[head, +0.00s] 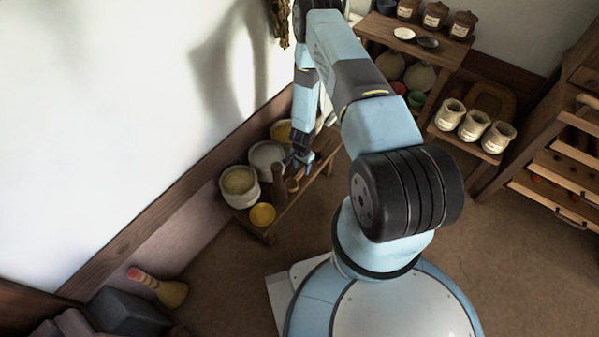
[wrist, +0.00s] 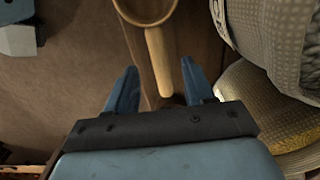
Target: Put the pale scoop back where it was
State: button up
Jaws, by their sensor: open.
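A pale wooden scoop (wrist: 156,48) shows in the wrist view, its round bowl (wrist: 146,10) at the top edge and its handle pointing down toward my gripper (wrist: 159,80). My gripper is open, with one finger on each side of the handle's lower end. I cannot tell whether either finger touches it. In the head view my gripper (head: 300,160) is low over the bench (head: 270,226) by the wall. A small light wooden ring shape (head: 292,184) just below it may be the scoop's bowl.
Tubs and sacks crowd the bench: a grain-filled one (head: 240,182), a grey one (head: 266,158) and a yellow bowl (head: 262,214). Woven sacks (wrist: 270,95) stand close right of my gripper. Shelves (head: 440,60) with jars stand at the right. The brown floor (head: 225,265) is open.

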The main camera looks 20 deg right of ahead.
jog(key=w+a+r+n+t+y, duration=0.1)
jog(key=w+r, duration=0.3)
jog(key=r, duration=1.2)
jog(key=w+a+r+n+t, duration=0.1)
jog(key=w+r+n, duration=0.15)
jog(key=r, duration=1.25)
notch_tip(320, 180, up, 32)
jog(key=n+t, duration=0.2)
jog(key=n, duration=0.1)
send_over(302, 171)
jog(key=a, duration=0.3)
jog(key=s+r+n, duration=0.2)
jog(key=s+r, duration=0.7)
jog(key=s, duration=0.1)
jog(key=s+r+n, duration=0.1)
jog(key=s+r, duration=0.2)
jog(key=s, duration=0.6)
jog(key=s+d+r+n+t+h, duration=0.1)
jog(key=s+r, duration=0.3)
jog(key=s, duration=0.5)
jog(key=shift+s+d+r+t, duration=0.25)
jog(key=shift+d+r+t, duration=0.05)
